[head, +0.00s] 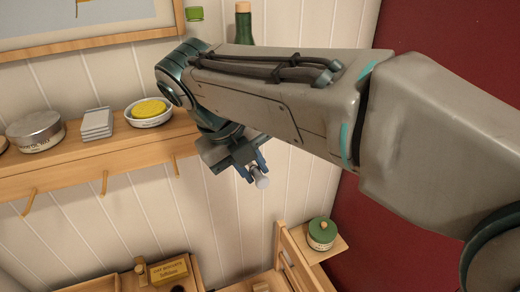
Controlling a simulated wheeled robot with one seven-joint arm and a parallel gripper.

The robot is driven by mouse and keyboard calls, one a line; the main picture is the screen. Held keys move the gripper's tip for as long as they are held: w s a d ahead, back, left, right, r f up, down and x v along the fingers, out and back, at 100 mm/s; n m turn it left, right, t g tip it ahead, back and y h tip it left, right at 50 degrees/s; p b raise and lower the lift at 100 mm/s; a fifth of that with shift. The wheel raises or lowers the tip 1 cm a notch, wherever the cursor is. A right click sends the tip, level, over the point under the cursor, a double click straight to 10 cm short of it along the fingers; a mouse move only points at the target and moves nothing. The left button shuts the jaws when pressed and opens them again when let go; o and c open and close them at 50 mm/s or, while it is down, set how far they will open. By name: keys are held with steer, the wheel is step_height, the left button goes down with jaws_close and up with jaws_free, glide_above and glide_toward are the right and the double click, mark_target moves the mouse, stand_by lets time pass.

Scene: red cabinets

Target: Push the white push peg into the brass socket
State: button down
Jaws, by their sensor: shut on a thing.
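My gripper (253,171) hangs below my arm, in front of the white panelled wall and to the right of the shelf. Its blue fingers are shut on the white push peg (262,182). The peg is a short pale cylinder whose end sticks out below the fingertips, tilted down to the right. Part of it is hidden between the fingers. I cannot make out the brass socket in this view.

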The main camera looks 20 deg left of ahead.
steer(key=shift+s, duration=0.15)
steer(key=shift+r+p, duration=0.1)
steer(key=shift+p, duration=0.45)
steer(key=shift+w+a, duration=0.95)
steer(key=shift+w, duration=0.2)
steer(key=shift+w+a, duration=0.95)
steer(key=shift+w, duration=0.15)
steer(key=shift+w+a, duration=1.05)
steer(key=shift+w, duration=0.25)
steer(key=c, duration=1.2)
jaws_free()
steer(key=shift+w+a, duration=0.1)
steer(key=v, duration=1.3)
steer(key=shift+r, duration=0.3)
